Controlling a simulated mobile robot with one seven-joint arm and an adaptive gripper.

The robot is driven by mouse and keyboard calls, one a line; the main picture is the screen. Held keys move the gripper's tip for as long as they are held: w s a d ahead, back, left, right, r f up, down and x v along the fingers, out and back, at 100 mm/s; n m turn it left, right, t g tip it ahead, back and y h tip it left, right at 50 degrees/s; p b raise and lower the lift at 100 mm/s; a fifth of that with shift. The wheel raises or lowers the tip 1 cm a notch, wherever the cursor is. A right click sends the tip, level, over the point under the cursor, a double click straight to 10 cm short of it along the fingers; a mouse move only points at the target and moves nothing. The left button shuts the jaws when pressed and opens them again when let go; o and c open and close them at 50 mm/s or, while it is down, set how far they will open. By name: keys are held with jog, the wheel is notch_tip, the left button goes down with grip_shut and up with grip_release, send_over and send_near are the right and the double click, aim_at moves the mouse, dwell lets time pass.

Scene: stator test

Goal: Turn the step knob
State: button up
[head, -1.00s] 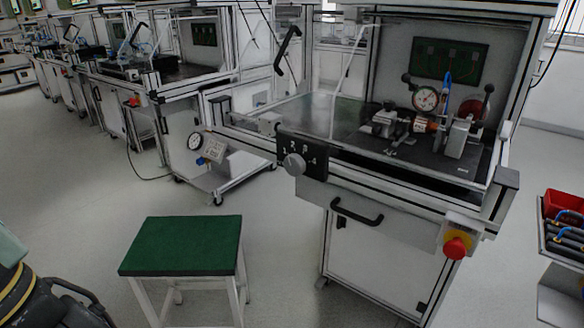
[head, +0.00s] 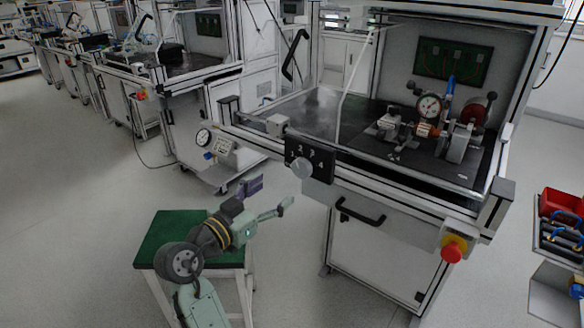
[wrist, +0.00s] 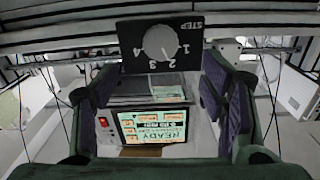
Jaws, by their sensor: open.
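The step knob (head: 302,168) is a round light-grey dial on a black panel (head: 322,172) at the bench's front left corner. Digits 1 to 4 stand around it. In the wrist view the knob (wrist: 160,43) appears upside down at the top centre, with the word STEP on the panel. Its mark seems to point near the 2, but this is small. My gripper (head: 268,196) is open and empty, below and left of the knob, apart from it. In the wrist view the knob lies beyond the gap between the fingers (wrist: 160,88).
A READY screen (wrist: 152,125) shows between the fingers. A black handle (head: 358,214) and a red emergency button (head: 452,252) are on the bench front. A green-topped stool (head: 160,235) stands under my arm. A dial gauge (head: 429,106) is on the bench.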

aim_at(299, 171)
jog(key=p+x, duration=0.2)
jog(key=x, duration=0.8)
jog(key=shift+w+d, duration=0.1)
jog(key=shift+w, duration=0.05)
jog(key=c, duration=1.1)
jog(key=shift+c, duration=0.2)
